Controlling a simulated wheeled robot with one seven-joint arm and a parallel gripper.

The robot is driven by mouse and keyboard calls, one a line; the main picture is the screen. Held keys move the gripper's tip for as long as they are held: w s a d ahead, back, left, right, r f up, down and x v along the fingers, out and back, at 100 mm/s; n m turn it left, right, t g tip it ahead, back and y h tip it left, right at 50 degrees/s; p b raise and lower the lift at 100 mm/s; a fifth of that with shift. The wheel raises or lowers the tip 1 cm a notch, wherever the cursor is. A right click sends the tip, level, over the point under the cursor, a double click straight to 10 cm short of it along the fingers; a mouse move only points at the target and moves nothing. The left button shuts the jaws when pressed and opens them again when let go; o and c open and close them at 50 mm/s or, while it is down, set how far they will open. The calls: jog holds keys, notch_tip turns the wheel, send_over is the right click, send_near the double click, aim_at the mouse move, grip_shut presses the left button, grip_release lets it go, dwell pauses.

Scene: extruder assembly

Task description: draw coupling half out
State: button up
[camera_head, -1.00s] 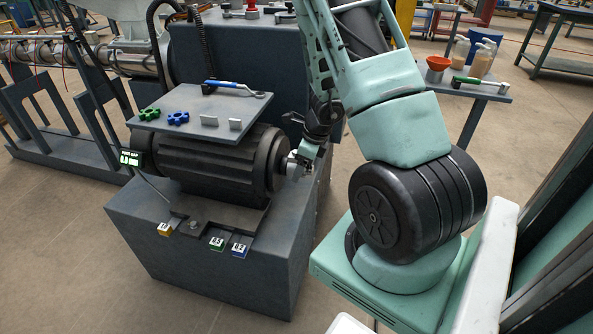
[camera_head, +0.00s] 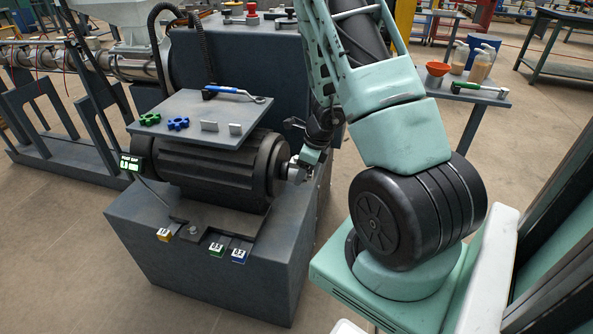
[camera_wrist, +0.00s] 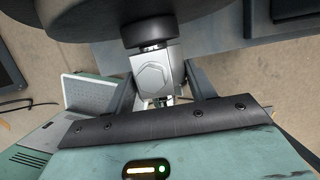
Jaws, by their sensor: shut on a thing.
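The coupling half is a silver metal piece (camera_wrist: 152,70) at the end of the dark ribbed motor (camera_head: 215,170). In the head view it is a small bright spot (camera_head: 294,172) at the motor's right end. My gripper (camera_head: 302,167) reaches it from the right. In the wrist view my gripper (camera_wrist: 162,88) has one finger on each side of the silver piece and is shut on it. A black round collar (camera_wrist: 147,31) lies between the piece and the motor body. I cannot tell how far the piece sits on the shaft.
A plate (camera_head: 215,108) above the motor carries a blue-handled wrench (camera_head: 234,92), green (camera_head: 149,118) and blue (camera_head: 178,124) star-shaped parts and two small pale blocks. The motor stands on a grey plinth (camera_head: 215,280) with labelled tags. A side table (camera_head: 440,89) holds bottles and an orange funnel.

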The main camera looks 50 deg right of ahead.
jog(key=s+d+b, duration=0.2)
jog(key=s, duration=0.4)
jog(key=s+d+b, duration=0.2)
jog(key=s+d, duration=0.1)
jog(key=s, duration=0.4)
jog(key=shift+s+d, duration=0.15)
jog(key=shift+d, duration=0.15)
dwell(1.0)
